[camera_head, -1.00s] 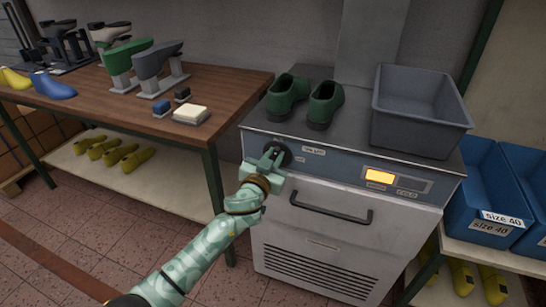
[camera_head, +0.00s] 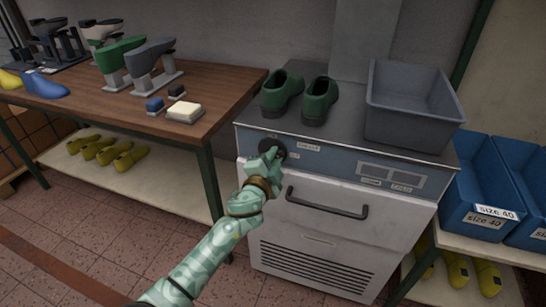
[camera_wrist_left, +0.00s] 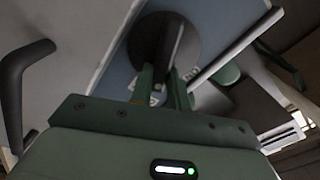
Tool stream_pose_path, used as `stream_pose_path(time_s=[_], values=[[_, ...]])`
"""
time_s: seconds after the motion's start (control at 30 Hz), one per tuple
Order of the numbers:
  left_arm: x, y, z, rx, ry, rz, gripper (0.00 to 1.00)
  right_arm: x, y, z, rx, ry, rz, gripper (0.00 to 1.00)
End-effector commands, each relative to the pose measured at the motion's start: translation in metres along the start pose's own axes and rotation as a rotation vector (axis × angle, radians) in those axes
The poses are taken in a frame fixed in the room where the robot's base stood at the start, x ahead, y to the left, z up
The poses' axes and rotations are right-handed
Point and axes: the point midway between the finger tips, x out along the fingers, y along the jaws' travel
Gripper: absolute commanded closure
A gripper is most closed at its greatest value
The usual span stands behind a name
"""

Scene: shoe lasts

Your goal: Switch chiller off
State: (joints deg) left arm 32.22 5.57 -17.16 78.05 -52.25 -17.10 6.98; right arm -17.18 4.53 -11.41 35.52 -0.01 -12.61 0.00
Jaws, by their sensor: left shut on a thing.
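The chiller (camera_head: 330,225) is a pale metal cabinet with a blue-grey control panel, a dark handle and a vent grille. A round black knob (camera_head: 278,147) sits at the left end of the panel. My left gripper (camera_head: 269,158) is at the knob, its fingers shut on the knob's raised grip. In the left wrist view the dark knob (camera_wrist_left: 150,38) shows between the fingers (camera_wrist_left: 161,85). The chiller's display window (camera_head: 391,176) at the panel's right is dark. My right gripper is not in view.
Green shoes (camera_head: 318,97) and a grey bin (camera_head: 413,105) stand on the chiller. A wooden table (camera_head: 225,88) with shoe lasts on stands, a sponge-like block (camera_head: 185,112) and small brushes is at the left. Blue crates (camera_head: 477,205) are at the right.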

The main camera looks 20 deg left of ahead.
Motion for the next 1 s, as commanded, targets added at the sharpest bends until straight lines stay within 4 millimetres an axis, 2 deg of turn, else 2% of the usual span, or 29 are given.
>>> stream_pose_path(time_s=[0.2, 0.5, 1.0], values=[[-0.0003, 0.0061, 0.0006, 0.188, 0.0, 0.003, 1.0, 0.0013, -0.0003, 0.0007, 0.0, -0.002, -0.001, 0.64], [-0.0004, 0.0098, 0.0016, 0.375, 0.0, 0.003, 1.0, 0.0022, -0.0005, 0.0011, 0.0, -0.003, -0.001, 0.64], [-0.0006, 0.012, 0.0022, 0.471, 0.001, 0.004, 1.0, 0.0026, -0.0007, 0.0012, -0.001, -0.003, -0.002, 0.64]])
